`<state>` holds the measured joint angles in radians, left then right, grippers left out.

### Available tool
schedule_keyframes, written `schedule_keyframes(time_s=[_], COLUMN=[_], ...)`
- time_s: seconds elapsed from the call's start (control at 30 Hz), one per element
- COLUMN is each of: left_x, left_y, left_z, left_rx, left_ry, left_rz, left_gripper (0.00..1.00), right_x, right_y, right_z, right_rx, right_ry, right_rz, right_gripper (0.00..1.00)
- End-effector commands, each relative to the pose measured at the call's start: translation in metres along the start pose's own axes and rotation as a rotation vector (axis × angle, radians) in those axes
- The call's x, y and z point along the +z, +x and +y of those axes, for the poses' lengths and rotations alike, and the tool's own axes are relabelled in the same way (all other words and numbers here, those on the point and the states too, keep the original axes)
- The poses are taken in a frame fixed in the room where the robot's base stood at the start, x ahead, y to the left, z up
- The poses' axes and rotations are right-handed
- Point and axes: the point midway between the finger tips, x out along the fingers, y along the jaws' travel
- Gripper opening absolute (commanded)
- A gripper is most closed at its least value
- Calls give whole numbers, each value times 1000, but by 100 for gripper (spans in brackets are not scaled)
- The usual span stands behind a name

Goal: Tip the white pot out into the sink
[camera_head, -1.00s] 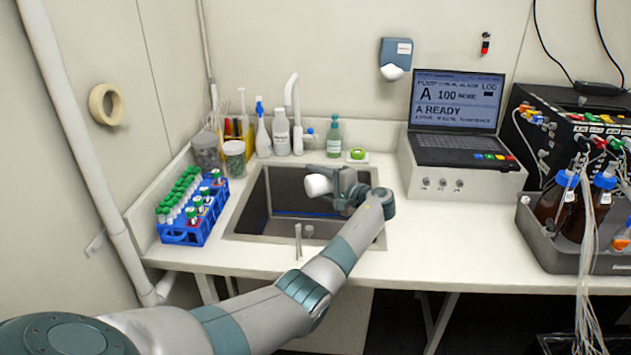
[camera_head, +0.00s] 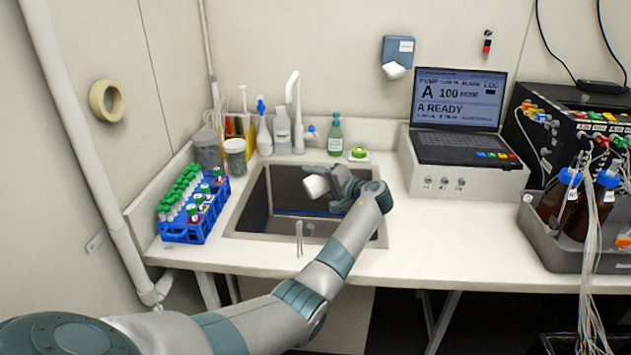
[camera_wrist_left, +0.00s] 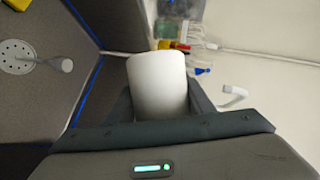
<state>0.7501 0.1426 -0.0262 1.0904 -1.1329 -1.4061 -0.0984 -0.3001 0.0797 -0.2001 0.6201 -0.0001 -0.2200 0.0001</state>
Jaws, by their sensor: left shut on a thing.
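The white pot (camera_head: 316,187) is held by my left gripper (camera_head: 338,183) over the sink (camera_head: 262,215). The gripper is shut on the pot. In the left wrist view the white pot (camera_wrist_left: 158,85) sits between the two fingers, and its smooth white side faces the camera. The pot looks tilted in the head view; its opening and contents are hidden. The sink basin, with its drain (camera_wrist_left: 16,57), shows at the left of the wrist view. My right gripper is not in view.
A blue rack (camera_head: 195,215) of capped tubes stands left of the sink. Jars, bottles and a white faucet (camera_head: 294,105) line its back edge. A green bottle (camera_head: 335,135) and green tape roll (camera_head: 358,153) stand behind the gripper. A laptop (camera_head: 458,115) is to the right.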

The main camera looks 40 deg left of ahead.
Motion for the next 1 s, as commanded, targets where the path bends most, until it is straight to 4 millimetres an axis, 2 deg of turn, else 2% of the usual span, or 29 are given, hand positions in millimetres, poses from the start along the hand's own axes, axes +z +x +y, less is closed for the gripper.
schedule_keyframes(time_s=[0.53,1.0], left_x=[-1,-6], left_y=[-1,-7], left_z=[-3,-29], left_rx=[12,53], left_ry=[-35,-147], left_rz=[6,26], left_gripper=[23,23], right_x=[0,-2], right_y=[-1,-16], right_z=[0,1], right_rx=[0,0], right_ry=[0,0], right_rz=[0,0], right_gripper=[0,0])
